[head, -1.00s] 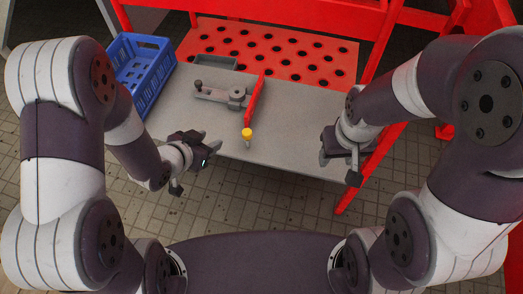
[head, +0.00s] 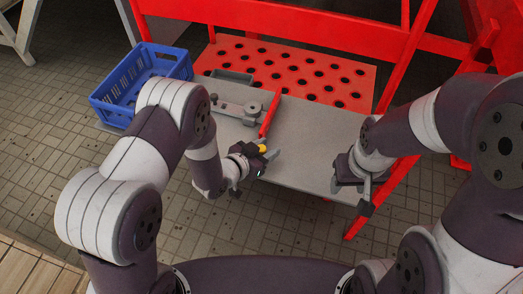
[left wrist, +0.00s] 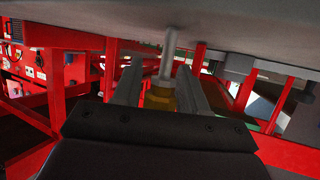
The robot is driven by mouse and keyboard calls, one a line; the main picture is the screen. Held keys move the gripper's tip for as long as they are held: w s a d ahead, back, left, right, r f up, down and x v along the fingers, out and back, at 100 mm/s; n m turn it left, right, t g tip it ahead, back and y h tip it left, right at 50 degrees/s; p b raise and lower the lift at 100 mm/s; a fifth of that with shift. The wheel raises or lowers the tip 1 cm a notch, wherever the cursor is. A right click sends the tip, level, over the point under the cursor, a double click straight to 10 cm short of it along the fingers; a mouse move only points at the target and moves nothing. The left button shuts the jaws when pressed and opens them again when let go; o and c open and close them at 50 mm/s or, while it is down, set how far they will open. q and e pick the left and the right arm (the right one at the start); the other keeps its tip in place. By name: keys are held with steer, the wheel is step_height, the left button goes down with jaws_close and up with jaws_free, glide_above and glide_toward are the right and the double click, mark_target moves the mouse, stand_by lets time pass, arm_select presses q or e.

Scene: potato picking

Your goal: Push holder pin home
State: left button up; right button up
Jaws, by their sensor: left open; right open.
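A pin with a yellow head (head: 262,149) shows at the near edge of the grey table (head: 310,140), partly hidden by my left gripper. In the left wrist view its grey shaft (left wrist: 168,52) meets the grey table surface, and its yellow head (left wrist: 160,98) lies between my spread fingers. My left gripper (head: 271,158) is open around or just beside the head; contact cannot be told. A grey fixture (head: 237,111) with a red upright plate (head: 270,116) stands behind the pin. My right gripper (head: 363,192) is open and empty at the table's right front.
A blue crate (head: 140,88) stands at the left end of the table. A small grey tray (head: 233,77) lies behind the fixture. A red panel with holes (head: 330,78) and a red frame are at the back. The table between the pin and my right gripper is clear.

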arm_select(q)
steer(key=shift+a, duration=0.1)
steer(key=shift+c, duration=0.8)
steer(key=c, duration=0.5)
steer(key=shift+c, duration=0.2)
